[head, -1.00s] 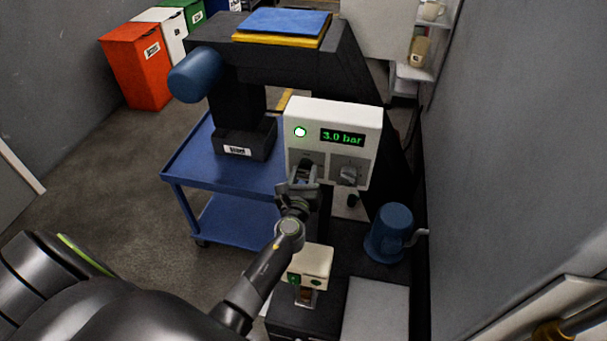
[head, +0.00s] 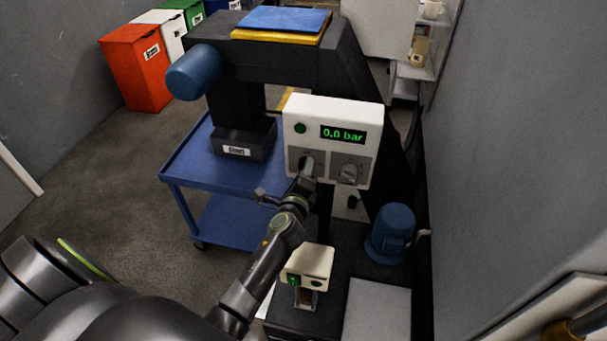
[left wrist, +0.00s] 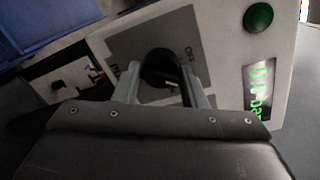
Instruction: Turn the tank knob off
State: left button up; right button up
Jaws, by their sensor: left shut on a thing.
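My left gripper (head: 304,178) is at the left knob (head: 308,162). In the left wrist view its two fingers (left wrist: 165,78) are shut on either side of this dark round knob (left wrist: 157,62), partly hiding it. The right knob (head: 348,173) is free. My right gripper is not in view.
A blue cart (head: 185,165) stands left of the box. A blue pump-like unit (head: 392,232) stands at the lower right, near the grey wall (head: 510,150). A small cream box (head: 308,266) with green buttons is below my left arm.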

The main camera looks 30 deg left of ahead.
pick_arm(q)
jog(key=shift+r+n+h+b, duration=0.15)
jog(key=shift+n+b, duration=0.4)
jog(key=shift+n, duration=1.15)
jog(key=shift+r+n+h+b, duration=0.1)
jog(key=shift+n+h+b, duration=0.3)
jog(key=shift+n, duration=1.3)
jog(key=shift+w, duration=0.1)
jog(key=o, duration=1)
jog(key=shift+a, duration=0.1)
jog(key=shift+c, duration=0.2)
jog(key=shift+f+y, duration=0.15)
jog(key=shift+y, duration=0.1)
jog(key=shift+s+f, duration=0.1)
jog(key=shift+s, duration=0.1)
